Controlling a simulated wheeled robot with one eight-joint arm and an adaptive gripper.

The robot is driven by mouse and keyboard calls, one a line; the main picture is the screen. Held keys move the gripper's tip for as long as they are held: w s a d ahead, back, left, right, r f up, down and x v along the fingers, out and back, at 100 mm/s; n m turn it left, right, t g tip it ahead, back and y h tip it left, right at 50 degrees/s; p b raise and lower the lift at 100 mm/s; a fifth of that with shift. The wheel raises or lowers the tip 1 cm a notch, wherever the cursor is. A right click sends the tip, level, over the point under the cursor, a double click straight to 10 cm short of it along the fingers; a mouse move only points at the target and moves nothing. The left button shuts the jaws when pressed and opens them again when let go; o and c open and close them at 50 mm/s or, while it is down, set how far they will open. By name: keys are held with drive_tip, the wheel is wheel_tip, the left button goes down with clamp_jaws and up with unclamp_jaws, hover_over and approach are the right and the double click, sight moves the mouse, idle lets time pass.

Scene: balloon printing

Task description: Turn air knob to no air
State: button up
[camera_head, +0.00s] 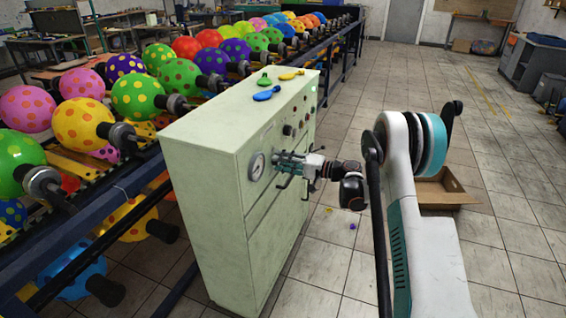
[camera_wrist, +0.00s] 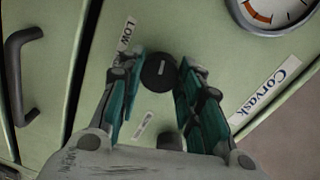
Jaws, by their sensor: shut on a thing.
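The air knob (camera_wrist: 158,74) is a round black knob on the pale green cabinet's panel, with a small light mark on its face. In the wrist view it sits between the tips of my gripper (camera_wrist: 158,85). The teal fingers stand on both sides of the knob and close on it. A "LOW" label (camera_wrist: 126,34) is at the knob's upper left, and another small label (camera_wrist: 143,126) lies below it, too tilted to read. In the head view my gripper (camera_head: 281,164) reaches the cabinet front beside the gauge and hides the knob.
The pale green cabinet (camera_head: 205,205) has a round gauge (camera_head: 257,166) and a dark handle (camera_wrist: 18,75). Deflated balloons (camera_head: 266,93) lie on its top. A rack of printed balloons (camera_head: 82,125) stands to the left. The tiled floor (camera_head: 390,90) at the right is mostly free, with a cardboard box (camera_head: 450,190).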

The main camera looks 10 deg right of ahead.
drive_tip(key=n, duration=0.5)
drive_tip(key=shift+f+n+t, duration=0.1)
drive_tip(key=shift+n+t, duration=0.2)
drive_tip(key=shift+s, duration=0.1)
idle(0.4)
drive_tip(key=o, duration=1.1)
drive_tip(key=v, duration=1.1)
drive_tip(key=shift+s+d, duration=0.3)
